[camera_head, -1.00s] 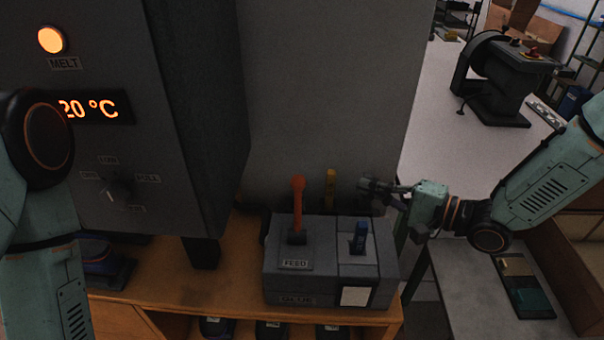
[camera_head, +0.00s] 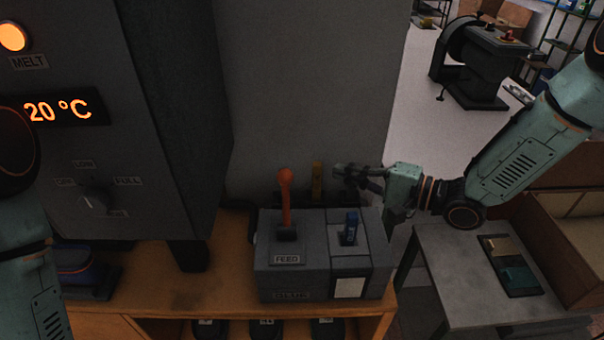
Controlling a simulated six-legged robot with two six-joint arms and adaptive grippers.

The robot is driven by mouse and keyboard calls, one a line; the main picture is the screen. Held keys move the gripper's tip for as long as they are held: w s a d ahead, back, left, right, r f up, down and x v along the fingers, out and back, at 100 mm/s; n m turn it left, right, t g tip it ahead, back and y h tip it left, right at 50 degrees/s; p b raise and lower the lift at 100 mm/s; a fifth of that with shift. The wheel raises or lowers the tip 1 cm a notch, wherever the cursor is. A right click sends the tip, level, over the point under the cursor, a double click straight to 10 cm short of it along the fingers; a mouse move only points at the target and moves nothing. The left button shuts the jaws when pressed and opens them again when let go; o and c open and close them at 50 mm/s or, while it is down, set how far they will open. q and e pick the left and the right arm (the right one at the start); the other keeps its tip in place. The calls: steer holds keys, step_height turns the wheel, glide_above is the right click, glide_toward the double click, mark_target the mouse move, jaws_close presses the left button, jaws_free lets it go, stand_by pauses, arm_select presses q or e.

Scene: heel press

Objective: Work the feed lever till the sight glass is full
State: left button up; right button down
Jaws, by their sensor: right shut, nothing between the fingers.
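The feed lever (camera_head: 286,198) is an orange-red handle standing upright from a slot in the grey box (camera_head: 290,258) marked FEED. A narrow amber upright strip (camera_head: 317,181) stands just behind the box; it may be the sight glass, and its level cannot be read. My right gripper (camera_head: 340,171) is shut and empty. It reaches in from the right above the box's back right part, to the right of the lever and apart from it in the picture. My left arm shows at the left edge, but its gripper is out of view.
A blue switch (camera_head: 351,229) sits on the box's right half above a blank pale plate (camera_head: 350,287). The dark cabinet with a 20 °C display (camera_head: 58,108) and lit MELT lamp (camera_head: 13,37) rises at left. A grey side table (camera_head: 455,270) stands at right.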

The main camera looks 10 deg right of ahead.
mark_target(286, 200)
steer(key=f+b+x, duration=0.1)
steer(key=b+x, duration=0.7)
steer(key=x, duration=0.2)
steer(key=s, duration=0.2)
steer(key=s+a+r, duration=0.1)
steer(key=shift+s+a+r, duration=0.2)
steer(key=shift+s, duration=0.2)
steer(key=shift+s, duration=0.1)
